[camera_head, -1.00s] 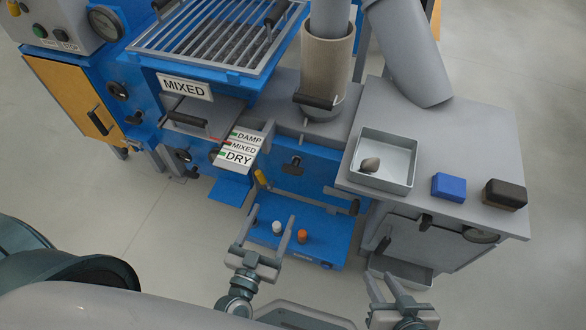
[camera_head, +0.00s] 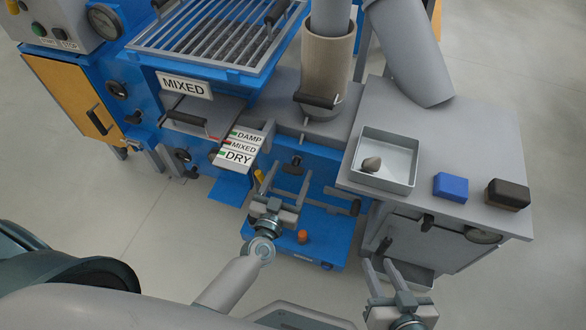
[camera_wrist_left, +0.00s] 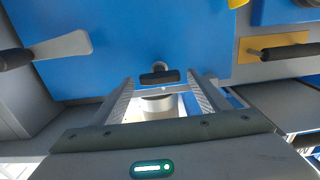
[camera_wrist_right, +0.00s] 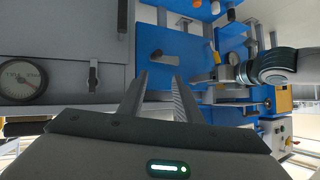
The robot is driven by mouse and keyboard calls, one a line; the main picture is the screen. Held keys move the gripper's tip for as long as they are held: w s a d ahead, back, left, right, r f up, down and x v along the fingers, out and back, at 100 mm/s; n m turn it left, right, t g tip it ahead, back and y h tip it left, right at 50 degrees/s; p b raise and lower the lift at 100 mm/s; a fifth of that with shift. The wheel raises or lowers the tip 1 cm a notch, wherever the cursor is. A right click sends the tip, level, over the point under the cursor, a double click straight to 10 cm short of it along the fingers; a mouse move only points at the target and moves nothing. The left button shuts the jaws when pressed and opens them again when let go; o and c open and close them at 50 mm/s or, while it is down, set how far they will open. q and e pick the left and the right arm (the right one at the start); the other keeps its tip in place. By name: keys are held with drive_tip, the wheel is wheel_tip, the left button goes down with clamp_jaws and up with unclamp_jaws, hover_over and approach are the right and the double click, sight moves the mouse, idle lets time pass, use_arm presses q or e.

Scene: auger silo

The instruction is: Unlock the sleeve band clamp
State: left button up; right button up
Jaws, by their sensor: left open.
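The beige sleeve (camera_head: 326,68) stands upright under the grey pipe in the head view. A black handle (camera_head: 316,100) sticks out at its lower front, where the band clamp seems to be. I cannot tell the clamp's latch state. My left gripper (camera_head: 290,175) is open and empty, in front of the blue panel and below the sleeve. In the left wrist view a black knob (camera_wrist_left: 160,77) shows between and beyond its fingers, with no visible contact. My right gripper (camera_head: 376,262) is open and empty, low in front of the grey cabinet.
A blue base (camera_head: 325,245) with an orange knob (camera_head: 303,237) lies below my left gripper.

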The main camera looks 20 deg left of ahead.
sight(294, 167)
use_arm(q)
drive_tip(key=shift+w, duration=1.2)
use_arm(e)
drive_tip(key=shift+w+r+t, duration=0.35)
drive_tip(key=shift+r+t, duration=0.05)
drive_tip(key=shift+r, duration=0.05)
use_arm(q)
drive_tip(key=c, duration=1.1)
drive_tip(key=shift+o, duration=0.3)
